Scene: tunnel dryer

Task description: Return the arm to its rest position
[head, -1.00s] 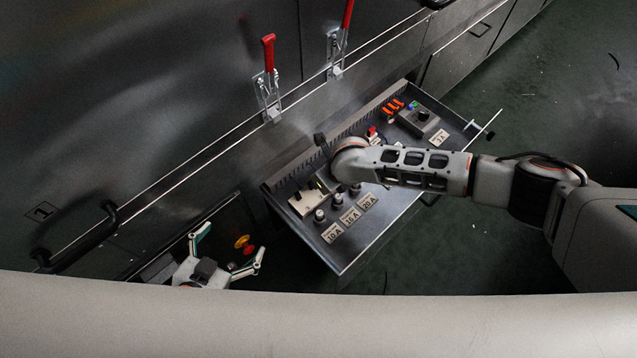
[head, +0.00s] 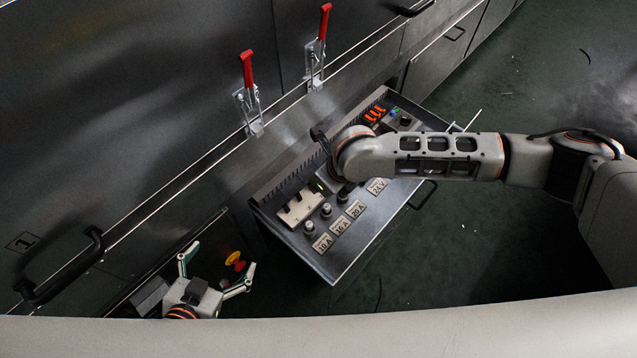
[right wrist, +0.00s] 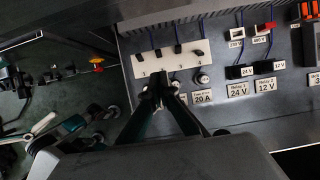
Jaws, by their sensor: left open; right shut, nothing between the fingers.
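My right arm (head: 430,157) reaches in from the right over the open drawer panel (head: 345,262). Its gripper is hidden behind its own wrist in the head view. I cannot tell whether the tips touch the block. The block also shows in the head view (head: 300,208). My left gripper (head: 218,268) is open and empty, low and left of the drawer.
Two red-handled toggle clamps (head: 247,72) (head: 324,24) stand on the dark cabinet behind the drawer. A black bar handle (head: 75,268) is at left. A red-and-yellow button (head: 236,261) sits beside my left gripper. Open floor (head: 480,245) lies right of the drawer.

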